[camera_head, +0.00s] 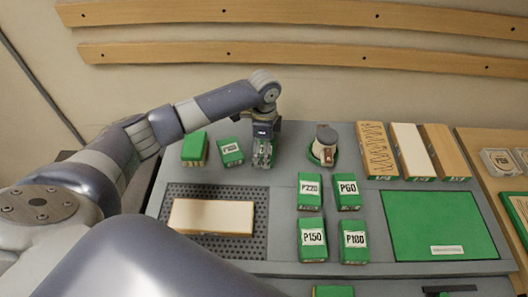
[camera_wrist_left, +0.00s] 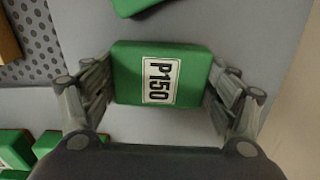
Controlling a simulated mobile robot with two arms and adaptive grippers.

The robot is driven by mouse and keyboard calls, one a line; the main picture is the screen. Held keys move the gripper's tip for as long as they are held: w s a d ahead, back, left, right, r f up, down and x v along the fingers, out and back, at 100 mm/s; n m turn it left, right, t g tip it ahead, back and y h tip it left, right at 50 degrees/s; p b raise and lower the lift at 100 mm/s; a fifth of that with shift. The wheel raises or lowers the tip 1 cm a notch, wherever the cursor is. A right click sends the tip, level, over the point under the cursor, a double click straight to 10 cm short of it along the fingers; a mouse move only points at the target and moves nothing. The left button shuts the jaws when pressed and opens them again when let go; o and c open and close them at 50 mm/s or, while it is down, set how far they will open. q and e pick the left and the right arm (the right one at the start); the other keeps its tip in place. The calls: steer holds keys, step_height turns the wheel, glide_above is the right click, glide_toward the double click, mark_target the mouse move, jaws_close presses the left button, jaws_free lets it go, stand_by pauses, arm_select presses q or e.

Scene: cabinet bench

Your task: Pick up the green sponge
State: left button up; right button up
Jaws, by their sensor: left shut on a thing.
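A green sponge marked P150 (camera_wrist_left: 160,75) sits between the two fingers of my left gripper in the left wrist view. The left gripper (camera_head: 263,158) is shut on it, with a finger at each side. In the head view the gripper points down over the back of the grey bench and hides most of this sponge. I cannot tell whether it touches the bench. Similar green blocks lie elsewhere: one marked P220 (camera_head: 310,190), one marked P60 (camera_head: 347,190), another marked P150 (camera_head: 312,240) and one marked P180 (camera_head: 354,240). My right gripper is not in view.
Two green blocks (camera_head: 194,149) (camera_head: 230,152) lie left of the gripper. A round-topped tool (camera_head: 324,146) stands to its right. A pale board (camera_head: 211,216) lies on a perforated mat (camera_head: 262,195).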

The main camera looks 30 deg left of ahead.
arm_select(q)
steer(key=shift+r, duration=0.4)
step_height(320, 180, up, 3)
steer(key=shift+f+b, duration=0.2)
steer(key=shift+b, duration=0.55)
steer(key=s, duration=0.5)
steer(key=s+d+r+b, duration=0.1)
steer(key=s, duration=0.3)
steer(key=s+d+b, duration=0.1)
steer(key=s, duration=0.4)
steer(key=shift+s+d+r, duration=0.1)
steer(key=shift+s+r, duration=0.05)
steer(key=shift+s, duration=0.15)
steer(key=shift+s+d+r, duration=0.1)
steer(key=shift+s+d, duration=0.05)
steer(key=shift+s, duration=0.5)
